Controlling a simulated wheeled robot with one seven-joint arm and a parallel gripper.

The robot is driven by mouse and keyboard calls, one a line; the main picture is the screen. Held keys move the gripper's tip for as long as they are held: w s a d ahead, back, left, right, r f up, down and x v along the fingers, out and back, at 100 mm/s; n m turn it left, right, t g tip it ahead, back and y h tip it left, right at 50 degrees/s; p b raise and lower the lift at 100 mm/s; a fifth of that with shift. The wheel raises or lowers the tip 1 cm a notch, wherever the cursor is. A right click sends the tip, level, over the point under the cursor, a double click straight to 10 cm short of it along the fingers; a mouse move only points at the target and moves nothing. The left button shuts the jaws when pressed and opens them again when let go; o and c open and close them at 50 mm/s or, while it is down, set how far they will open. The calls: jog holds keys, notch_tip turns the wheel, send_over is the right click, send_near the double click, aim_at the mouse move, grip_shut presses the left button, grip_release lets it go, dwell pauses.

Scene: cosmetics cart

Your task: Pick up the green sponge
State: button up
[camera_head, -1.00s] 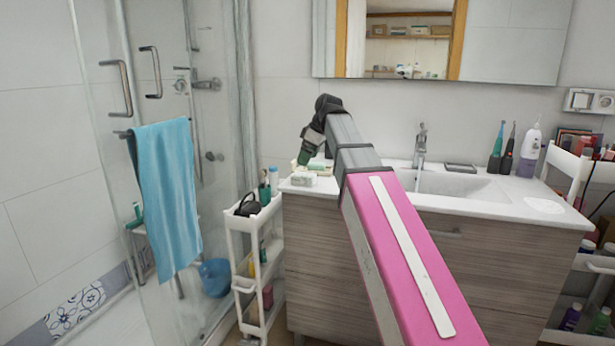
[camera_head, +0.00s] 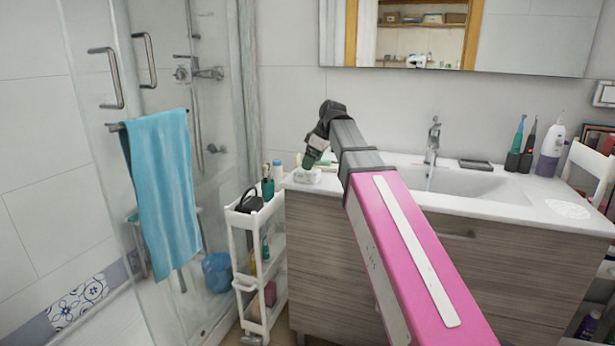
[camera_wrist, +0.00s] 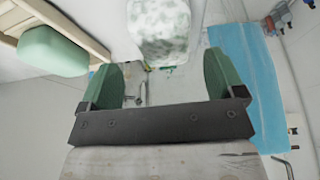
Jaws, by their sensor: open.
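My gripper (camera_head: 309,161) is low over the left end of the sink counter, pointing down. In the wrist view, its two green fingers (camera_wrist: 162,68) are wide apart with nothing between them. A pale, white-and-green mottled block (camera_wrist: 160,32) lies just beyond the fingertips, roughly centred between them; it looks like the sponge. In the head view, a pale block (camera_head: 307,176) sits on the counter just under the fingers. A smooth mint-green rounded block (camera_wrist: 53,51) rests on a wooden tray (camera_wrist: 75,22) at upper left of the wrist view. I cannot tell whether the fingers touch anything.
The counter (camera_head: 400,165) has a basin and faucet (camera_head: 433,140) to the right. A white trolley (camera_head: 240,225) with bottles stands left of the cabinet. A blue towel (camera_head: 163,190) hangs on the glass shower door. A mirror (camera_head: 520,45) is above.

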aim_at(307, 175)
jog(key=shift+s+x, duration=0.15)
jog(key=shift+x, duration=1.15)
jog(key=shift+s+x, duration=0.2)
jog(key=shift+x, duration=1.05)
jog(key=c, duration=1.1)
jog(key=shift+o, duration=0.2)
